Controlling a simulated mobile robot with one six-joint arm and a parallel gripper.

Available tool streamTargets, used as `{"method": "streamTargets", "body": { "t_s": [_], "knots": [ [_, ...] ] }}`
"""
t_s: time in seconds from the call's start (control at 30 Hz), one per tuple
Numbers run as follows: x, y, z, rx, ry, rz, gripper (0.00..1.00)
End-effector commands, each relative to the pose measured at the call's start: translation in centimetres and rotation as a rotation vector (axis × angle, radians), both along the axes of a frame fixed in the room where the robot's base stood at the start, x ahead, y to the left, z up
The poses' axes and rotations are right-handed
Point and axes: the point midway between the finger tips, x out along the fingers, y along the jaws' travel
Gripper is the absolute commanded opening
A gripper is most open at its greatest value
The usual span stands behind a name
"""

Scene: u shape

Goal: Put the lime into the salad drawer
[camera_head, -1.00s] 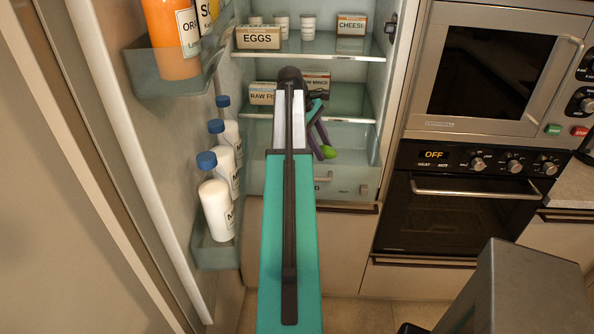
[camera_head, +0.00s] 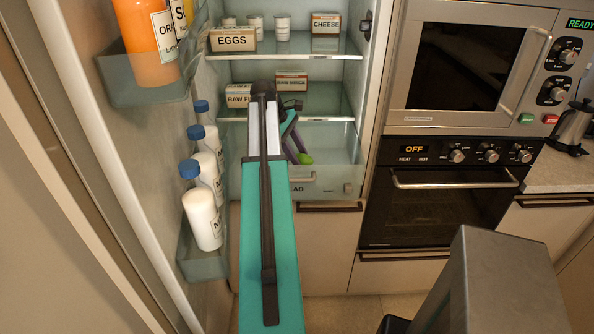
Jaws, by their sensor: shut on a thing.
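My gripper (camera_head: 297,146) has purple fingers and is deep in the open fridge, at the far end of my arm. It points down in front of the salad drawer's interior and is shut on the small green lime (camera_head: 305,158), which shows at the fingertips. The pale translucent salad drawer (camera_head: 335,188) is at the bottom of the fridge, its label partly hidden by my arm. The lime appears over or inside the drawer; I cannot tell its height. My arm hides the drawer's left part.
A glass shelf (camera_head: 335,101) with raw food boxes is just above the drawer. Eggs (camera_head: 232,39) and cheese (camera_head: 326,23) stand higher. The fridge door at left holds milk bottles (camera_head: 202,218) and an orange bottle (camera_head: 147,40). The oven (camera_head: 435,205) and microwave (camera_head: 465,65) are at right.

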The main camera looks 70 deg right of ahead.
Motion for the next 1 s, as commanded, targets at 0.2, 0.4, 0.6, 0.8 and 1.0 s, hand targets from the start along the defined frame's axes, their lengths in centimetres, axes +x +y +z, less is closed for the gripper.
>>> {"method": "streamTargets", "body": {
  "t_s": [0.2, 0.4, 0.6, 0.8, 1.0],
  "knots": [
    [0.0, 0.1, -2.5, 0.003, 0.001, 0.001, 0.11],
    [0.0, 0.0, -3.5, 0.0, 0.0, 0.0, 0.11],
    [0.0, 0.0, -3.5, 0.0, 0.0, 0.0, 0.11],
    [0.0, 0.0, -3.9, 0.001, 0.001, 0.0, 0.11],
    [0.0, 0.0, -5.6, 0.003, 0.001, 0.001, 0.11]
  ]
}}
